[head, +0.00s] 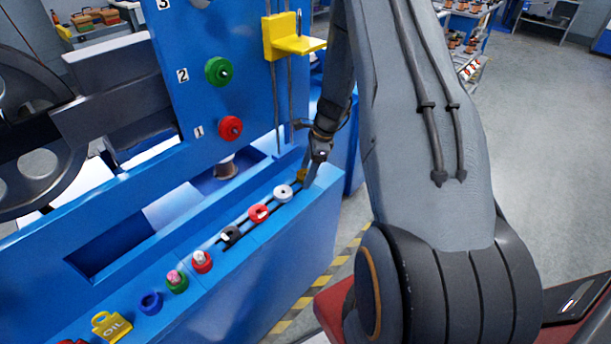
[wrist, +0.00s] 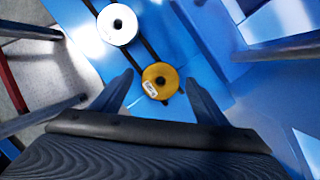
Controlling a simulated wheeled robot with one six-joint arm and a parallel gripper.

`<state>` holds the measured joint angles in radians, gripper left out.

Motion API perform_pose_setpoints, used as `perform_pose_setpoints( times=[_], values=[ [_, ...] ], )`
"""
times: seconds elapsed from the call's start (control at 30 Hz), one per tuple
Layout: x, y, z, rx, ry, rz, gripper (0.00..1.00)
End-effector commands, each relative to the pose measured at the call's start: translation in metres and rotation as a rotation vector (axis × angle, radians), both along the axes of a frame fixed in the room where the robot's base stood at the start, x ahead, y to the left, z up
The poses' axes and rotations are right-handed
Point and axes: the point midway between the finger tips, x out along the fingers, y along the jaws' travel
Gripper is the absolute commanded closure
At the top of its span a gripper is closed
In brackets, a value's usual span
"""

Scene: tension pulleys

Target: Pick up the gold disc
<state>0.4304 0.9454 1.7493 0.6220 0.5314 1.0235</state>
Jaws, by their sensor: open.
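The gold disc (wrist: 158,81) lies on the blue bench ledge, at the end of a dark slotted rail, with a dark centre hole and a small white label. In the head view only a bit of the gold disc (head: 301,175) shows beside my gripper (head: 308,183), which partly hides it. In the wrist view my gripper (wrist: 160,90) is open, with one finger on each side of the gold disc. The disc sits between the fingertips, and a gap shows on both sides. I cannot tell how far above the ledge the fingertips are.
A white disc (head: 283,193) sits next to the gold one on the rail, then a red disc (head: 258,213) and a black disc (head: 230,236). The blue upright panel (head: 190,60) with green and red pulleys stands behind. A yellow bracket (head: 290,38) sticks out above.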

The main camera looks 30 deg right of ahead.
Motion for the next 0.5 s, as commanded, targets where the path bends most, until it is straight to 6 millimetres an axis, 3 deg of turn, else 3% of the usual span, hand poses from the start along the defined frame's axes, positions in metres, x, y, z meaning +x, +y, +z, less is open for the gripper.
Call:
perform_pose_setpoints(
  times=[0.2, 0.5],
  values=[
    [0.0003, -0.0003, -0.0005, 0.0, -0.001, 0.0, 0.33],
    [0.0002, -0.0002, -0.0003, 0.0, -0.001, 0.0, 0.82]
  ],
)
